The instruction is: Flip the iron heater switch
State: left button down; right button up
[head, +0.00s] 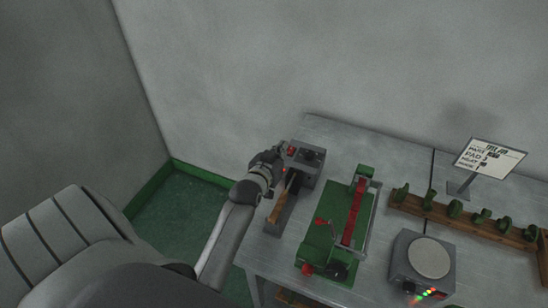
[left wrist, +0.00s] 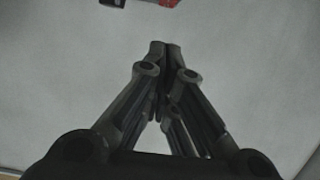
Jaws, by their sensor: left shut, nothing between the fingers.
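The iron heater looks to be the grey box (head: 308,173) at the back left of the table. A small red switch (head: 291,151) sits on its left part, beside a black knob (head: 311,155). My left gripper (head: 282,149) is at the box's left side, its tips very close to the red switch; I cannot tell whether they touch. The left wrist view shows its fingers (left wrist: 165,47) closed together and empty. A dark and red piece (left wrist: 140,3) is cut off at that view's top edge. My right gripper is in no view.
A wooden-handled tool (head: 279,205) lies in front of the box. A green press (head: 327,240) stands to the right, then a grey unit with a round plate (head: 428,259). A wooden rack (head: 475,228) with several green pieces and a sign (head: 489,157) are further right.

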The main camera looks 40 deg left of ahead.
pick_arm(q)
jog(key=v, duration=0.3)
jog(key=b+v, duration=0.1)
jog(key=v, duration=0.1)
jog(key=shift+f, duration=0.35)
jog(key=shift+s+f, duration=0.1)
